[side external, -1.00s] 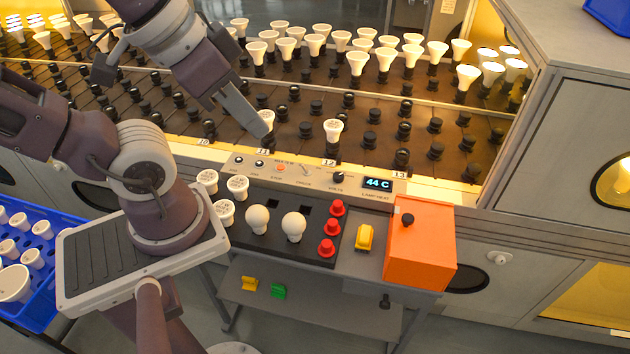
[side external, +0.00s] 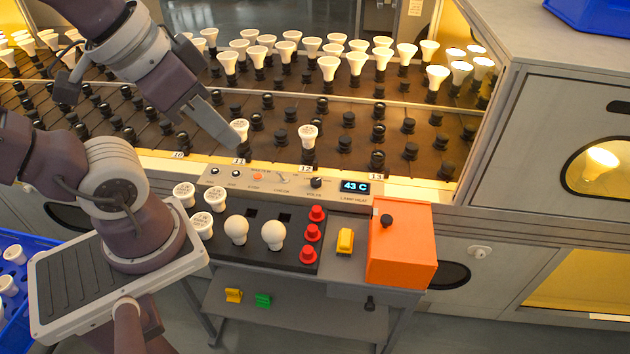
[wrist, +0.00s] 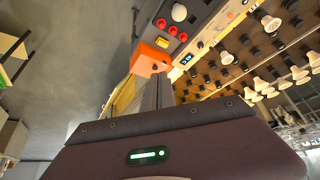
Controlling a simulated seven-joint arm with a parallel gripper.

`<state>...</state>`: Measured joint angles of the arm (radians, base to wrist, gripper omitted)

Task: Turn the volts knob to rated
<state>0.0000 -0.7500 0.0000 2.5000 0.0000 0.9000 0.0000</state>
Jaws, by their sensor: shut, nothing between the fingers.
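The volts knob (side external: 316,183) is a small black knob on the grey control panel (side external: 345,198), left of the lit display (side external: 355,187) reading 43 C. Its pointer setting is too small to read. My gripper (side external: 234,143) is shut and empty, above and to the left of the knob, near a white bulb at position 11. It is apart from the knob.
An orange box (side external: 400,245) with a black knob stands right of the panel. White bulbs (side external: 237,230), red caps (side external: 311,231) and a yellow block (side external: 345,241) sit in front.

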